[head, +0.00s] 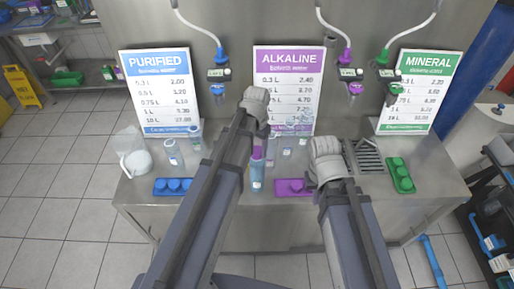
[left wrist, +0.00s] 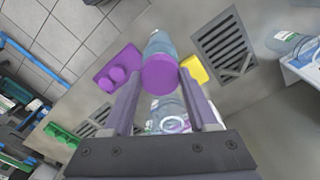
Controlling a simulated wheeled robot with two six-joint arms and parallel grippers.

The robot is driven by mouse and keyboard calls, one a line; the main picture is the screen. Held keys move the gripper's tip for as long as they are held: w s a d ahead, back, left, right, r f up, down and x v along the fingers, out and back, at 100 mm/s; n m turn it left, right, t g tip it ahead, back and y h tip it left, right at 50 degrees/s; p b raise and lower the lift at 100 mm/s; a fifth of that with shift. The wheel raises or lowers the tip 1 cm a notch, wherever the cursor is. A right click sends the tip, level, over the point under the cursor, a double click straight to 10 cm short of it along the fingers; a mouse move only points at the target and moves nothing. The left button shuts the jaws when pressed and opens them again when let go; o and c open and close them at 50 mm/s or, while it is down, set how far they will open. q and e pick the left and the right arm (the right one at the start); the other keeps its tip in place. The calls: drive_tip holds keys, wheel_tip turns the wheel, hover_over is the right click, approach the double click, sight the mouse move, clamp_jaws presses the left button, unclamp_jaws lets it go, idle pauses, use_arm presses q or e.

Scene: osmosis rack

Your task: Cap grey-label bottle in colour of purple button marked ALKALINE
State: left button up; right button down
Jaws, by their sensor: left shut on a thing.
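The ALKALINE sign (head: 289,88) with its purple header stands at the back middle. My left gripper (left wrist: 162,88) is shut on a purple cap (left wrist: 160,74). The cap covers the mouth end of a clear bluish bottle (left wrist: 158,44); whether it is seated or just above cannot be told. In the head view the bottle (head: 257,178) stands upright near the counter's front edge, partly behind my left arm; its label colour is unclear. A purple cap tray (head: 293,187) lies right of it and shows in the left wrist view (left wrist: 108,66). My right gripper (head: 318,181) is over the tray's right end; its jaws are unclear.
A blue cap tray (head: 173,187) lies left and a green one (head: 402,175) right. Several clear bottles (head: 287,145) stand behind the held one. A yellow piece (left wrist: 196,69) lies beside the bottle. Drain grates (left wrist: 224,47) are set in the counter.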

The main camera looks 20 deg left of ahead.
use_arm(q)
drive_tip(key=shift+r, duration=0.1)
idle(0.4)
drive_tip(key=o, duration=1.4)
drive_tip(key=shift+o, duration=0.6)
drive_tip(key=shift+r, duration=0.1)
drive_tip(key=shift+r+p, duration=2.95)
drive_tip(key=shift+p, duration=0.2)
